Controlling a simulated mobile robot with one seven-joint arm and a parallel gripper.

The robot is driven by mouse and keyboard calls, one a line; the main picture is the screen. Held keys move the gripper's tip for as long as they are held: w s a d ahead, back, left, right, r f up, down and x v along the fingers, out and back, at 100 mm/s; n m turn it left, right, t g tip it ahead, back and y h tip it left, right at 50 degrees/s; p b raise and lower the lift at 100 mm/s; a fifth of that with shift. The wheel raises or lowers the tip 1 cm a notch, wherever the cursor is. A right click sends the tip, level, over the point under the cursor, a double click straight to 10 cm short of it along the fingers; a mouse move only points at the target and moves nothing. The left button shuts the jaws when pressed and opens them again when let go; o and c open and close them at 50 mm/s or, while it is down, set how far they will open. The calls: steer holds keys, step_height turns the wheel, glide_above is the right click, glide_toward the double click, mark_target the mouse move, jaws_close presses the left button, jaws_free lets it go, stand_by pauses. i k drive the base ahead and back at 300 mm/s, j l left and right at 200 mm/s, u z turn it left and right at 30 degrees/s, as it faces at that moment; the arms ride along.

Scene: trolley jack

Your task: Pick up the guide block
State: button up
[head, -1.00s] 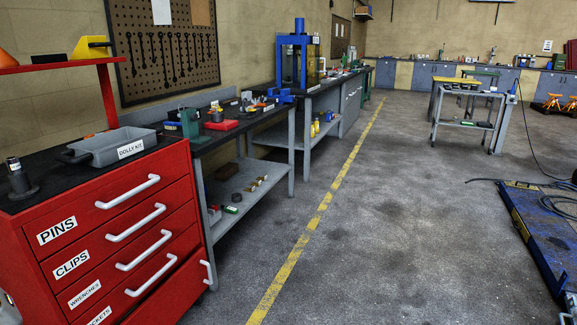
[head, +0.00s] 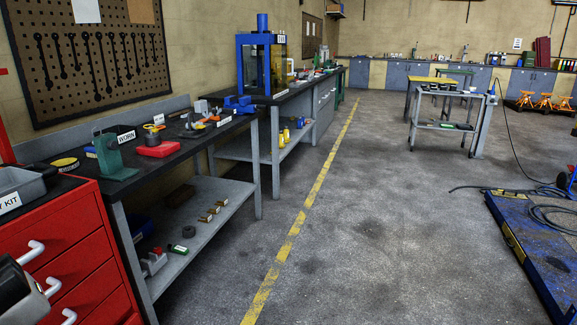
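I cannot tell for certain which item is the guide block. More small items, too small to name surely, lie on the bench top. A dark and grey piece at the lower left edge looks like part of my arm. My gripper's fingers do not show.
The red drawer cabinet (head: 72,255) stands at the near left, against the workbench (head: 185,140). A blue press (head: 262,55) stands on the farther bench. The floor (head: 385,200) right of the yellow line is clear up to the blue lift (head: 535,245) and a grey trolley (head: 445,128).

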mark_target(200, 106)
steer(key=i, duration=1.25)
steer(key=i+l+u, duration=0.1)
steer(key=i, duration=1.15)
steer(key=i+l, duration=0.15)
steer(key=i, duration=1.1)
